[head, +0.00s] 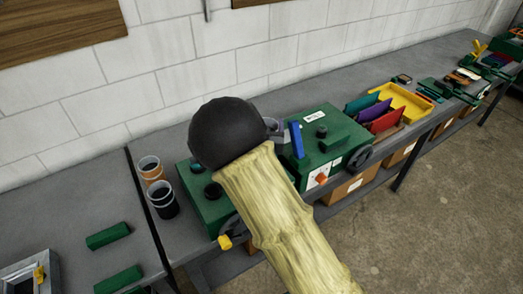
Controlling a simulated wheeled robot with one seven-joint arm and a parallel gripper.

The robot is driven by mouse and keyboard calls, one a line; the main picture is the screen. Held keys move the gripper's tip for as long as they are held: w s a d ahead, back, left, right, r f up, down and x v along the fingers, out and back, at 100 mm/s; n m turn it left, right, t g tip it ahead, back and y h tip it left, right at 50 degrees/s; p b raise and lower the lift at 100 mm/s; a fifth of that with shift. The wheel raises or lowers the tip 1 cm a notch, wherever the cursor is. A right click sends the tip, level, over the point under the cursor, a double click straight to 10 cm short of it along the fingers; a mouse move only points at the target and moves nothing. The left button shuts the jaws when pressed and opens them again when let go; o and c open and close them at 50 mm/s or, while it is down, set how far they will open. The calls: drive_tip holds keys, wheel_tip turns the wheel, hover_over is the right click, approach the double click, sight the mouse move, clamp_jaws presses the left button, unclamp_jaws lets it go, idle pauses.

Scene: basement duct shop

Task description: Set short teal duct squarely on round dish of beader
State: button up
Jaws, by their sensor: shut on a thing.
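No teal duct shows in the head view. My arm, in a pale yellow sleeve with a dark rounded joint, crosses the middle and hides my gripper and whatever is in it. Two green machines stand on the bench. The left green machine (205,207) is partly covered by my arm, and a yellow crank knob (225,242) shows at its front. The right green machine (335,140) has a blue lever (296,139), an orange knob (321,179) and a dark handwheel (360,157). I cannot tell which is the beader; no round dish shows clearly.
An orange duct (152,171) and a dark duct (163,200) stand upright on the bench left of the machines. Green blocks (108,236) lie farther left. A yellow tray (405,102) with coloured pieces stands right. A grey rounded piece (272,126) shows behind my arm.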

drive_tip(key=f, duration=0.1)
drive_tip(key=a+f, duration=0.1)
drive_tip(key=f+p, duration=0.1)
drive_tip(key=shift+s+a, duration=0.2)
drive_tip(key=shift+s, duration=0.1)
drive_tip(key=shift+w+f, duration=0.1)
drive_tip(key=shift+f, duration=0.15)
drive_tip(key=shift+d+f+p, duration=0.1)
drive_tip(key=shift+f+p, duration=0.6)
drive_tip(key=shift+f, duration=1.4)
drive_tip(key=o, duration=1.4)
